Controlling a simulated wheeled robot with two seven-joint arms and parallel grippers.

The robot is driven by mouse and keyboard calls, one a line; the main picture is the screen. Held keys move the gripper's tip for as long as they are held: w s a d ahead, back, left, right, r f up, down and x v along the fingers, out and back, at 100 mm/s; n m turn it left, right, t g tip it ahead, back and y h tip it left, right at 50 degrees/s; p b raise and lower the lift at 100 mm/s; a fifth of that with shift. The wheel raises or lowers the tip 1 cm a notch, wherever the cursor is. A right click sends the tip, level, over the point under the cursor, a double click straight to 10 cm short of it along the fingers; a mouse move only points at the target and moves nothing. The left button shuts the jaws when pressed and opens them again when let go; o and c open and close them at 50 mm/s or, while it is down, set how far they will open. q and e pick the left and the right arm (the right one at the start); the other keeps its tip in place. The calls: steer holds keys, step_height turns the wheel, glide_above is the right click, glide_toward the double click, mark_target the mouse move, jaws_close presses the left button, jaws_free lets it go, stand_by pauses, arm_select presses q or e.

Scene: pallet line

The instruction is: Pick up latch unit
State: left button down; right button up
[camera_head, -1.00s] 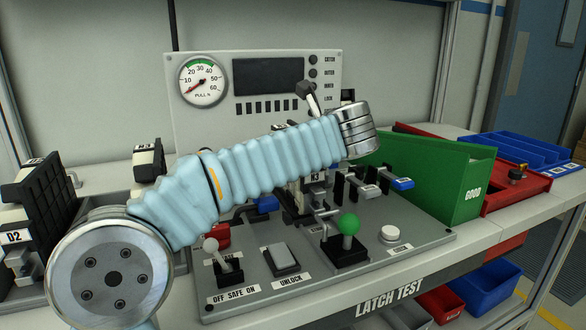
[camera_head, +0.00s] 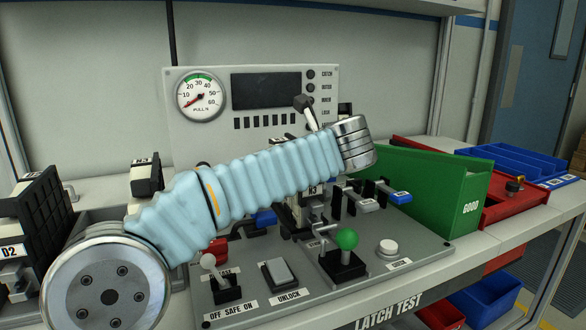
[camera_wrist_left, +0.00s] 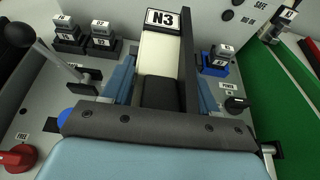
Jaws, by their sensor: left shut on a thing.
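The latch unit (camera_wrist_left: 160,52), a white and black block with an N3 label on top, stands upright between the two blue fingers of my left gripper (camera_wrist_left: 163,88) in the left wrist view. The gripper is shut on it. In the head view my left arm crosses in front of the test fixture and hides most of the gripper. Only a small part of the latch unit (camera_head: 311,190) shows under the arm there. I cannot tell whether it still touches the fixture (camera_head: 425,246). My right gripper is in neither view.
A green GOOD bin (camera_head: 470,208) stands right of the fixture, with a red tray (camera_head: 497,208) and blue tray (camera_head: 530,160) beyond. A gauge panel (camera_head: 255,140) stands behind.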

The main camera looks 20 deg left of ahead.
arm_select(q)
step_height(320, 180, up, 3)
steer(key=shift+r, duration=0.2)
steer(key=s+r, duration=0.1)
steer(key=s+d+r, duration=0.1)
steer(key=r, duration=0.1)
steer(key=s+d+r, duration=0.1)
steer(key=r, duration=0.1)
steer(key=shift+s+d+p, duration=0.25)
steer(key=shift+s+p, duration=0.05)
steer(key=shift+p, duration=0.1)
steer(key=s+d+r+p, duration=0.1)
steer(key=s+d+r, duration=0.4)
steer(key=s+r, duration=0.3)
steer(key=shift+s+r, duration=0.15)
steer(key=shift+r, duration=0.4)
